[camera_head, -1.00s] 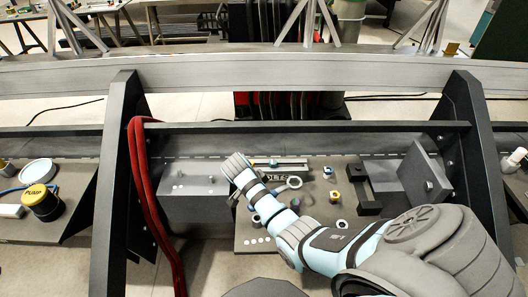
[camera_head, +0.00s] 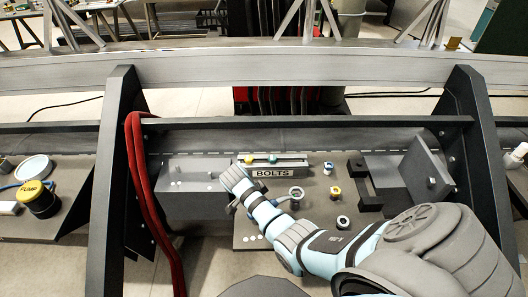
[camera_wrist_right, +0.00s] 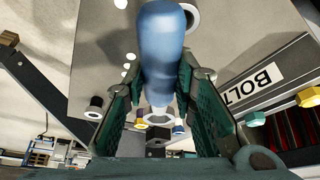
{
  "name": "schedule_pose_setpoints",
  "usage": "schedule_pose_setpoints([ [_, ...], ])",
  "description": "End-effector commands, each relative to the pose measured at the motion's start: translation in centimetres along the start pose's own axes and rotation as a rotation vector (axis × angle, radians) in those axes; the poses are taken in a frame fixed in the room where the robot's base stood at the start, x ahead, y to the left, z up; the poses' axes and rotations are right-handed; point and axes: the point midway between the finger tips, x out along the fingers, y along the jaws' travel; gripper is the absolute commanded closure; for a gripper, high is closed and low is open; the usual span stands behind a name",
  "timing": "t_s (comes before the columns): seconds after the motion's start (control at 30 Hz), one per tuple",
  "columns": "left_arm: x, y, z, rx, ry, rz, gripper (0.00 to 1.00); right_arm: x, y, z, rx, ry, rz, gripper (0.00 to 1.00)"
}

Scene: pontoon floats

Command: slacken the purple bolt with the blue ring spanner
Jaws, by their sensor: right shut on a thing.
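My right gripper (camera_head: 236,203) reaches in from the right over the grey panel. In the right wrist view its fingers (camera_wrist_right: 160,75) are shut on the blue handle of the ring spanner (camera_wrist_right: 162,45). The spanner's pale ring end (camera_wrist_right: 158,118) points back under my arm; it also shows beside my forearm in the head view (camera_head: 297,192). I cannot make out the purple bolt. A pale ring with a dark centre (camera_wrist_right: 190,15) is partly hidden behind the handle; its colour is unclear. My left gripper is not in view.
A rack marked BOLTS (camera_head: 290,172) holds a yellow bolt (camera_head: 249,159) and a teal one (camera_head: 272,159). A dark-sided fitting (camera_head: 343,221) and a yellow one (camera_head: 335,192) stand right of the spanner. A grey block (camera_head: 190,205) lies left, red hoses (camera_head: 150,190) beyond it.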

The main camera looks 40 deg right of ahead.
Motion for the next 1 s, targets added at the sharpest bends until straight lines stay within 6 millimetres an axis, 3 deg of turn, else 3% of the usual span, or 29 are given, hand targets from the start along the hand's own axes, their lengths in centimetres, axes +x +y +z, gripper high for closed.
schedule_pose_setpoints([
  [1.0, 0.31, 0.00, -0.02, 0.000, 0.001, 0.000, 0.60, 0.69, -0.06, 0.28, 0.000, 0.000, -0.001, 1.00],
])
